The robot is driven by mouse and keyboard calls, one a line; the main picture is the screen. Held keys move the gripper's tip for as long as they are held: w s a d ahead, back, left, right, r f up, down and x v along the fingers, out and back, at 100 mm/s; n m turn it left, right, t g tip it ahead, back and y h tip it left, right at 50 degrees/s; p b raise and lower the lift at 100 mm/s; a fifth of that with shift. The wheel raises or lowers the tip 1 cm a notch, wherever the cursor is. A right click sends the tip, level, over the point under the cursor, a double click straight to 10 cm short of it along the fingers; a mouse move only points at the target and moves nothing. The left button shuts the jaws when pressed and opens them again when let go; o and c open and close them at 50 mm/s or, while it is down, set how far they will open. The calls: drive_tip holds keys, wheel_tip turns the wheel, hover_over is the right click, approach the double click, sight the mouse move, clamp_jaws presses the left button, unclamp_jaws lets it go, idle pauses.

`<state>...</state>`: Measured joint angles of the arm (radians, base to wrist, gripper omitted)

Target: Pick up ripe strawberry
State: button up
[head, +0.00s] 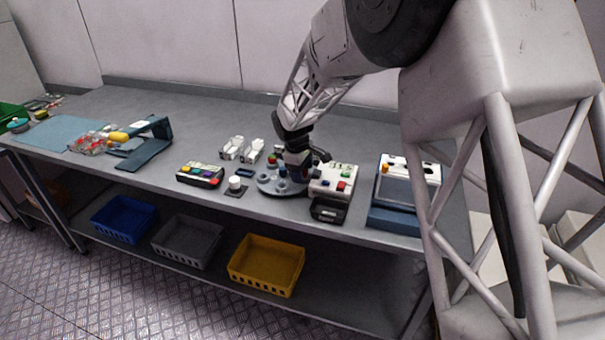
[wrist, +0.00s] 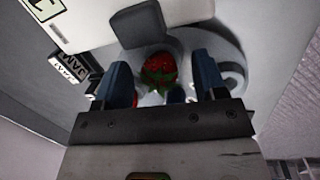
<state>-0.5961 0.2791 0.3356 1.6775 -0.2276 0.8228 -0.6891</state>
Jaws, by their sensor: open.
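A ripe red strawberry (wrist: 158,68) with green leaves shows in the wrist view, in front of a grey pad. My gripper (wrist: 161,75) is open, with one blue finger on each side of the strawberry in the picture. I cannot tell whether the fingers touch it or how deep it lies between them. In the head view my gripper (head: 299,172) is low over a round grey rack (head: 268,190) with cups. The rack is partly hidden by my arm. A little red also shows beside the left finger in the wrist view, mostly hidden.
A white box with coloured buttons (head: 335,178) stands close right of the rack, with a dark scale (head: 329,210) before it.

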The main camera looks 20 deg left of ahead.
drive_tip(key=shift+c, duration=0.3)
drive_tip(key=c, duration=0.6)
drive_tip(key=shift+o, duration=0.2)
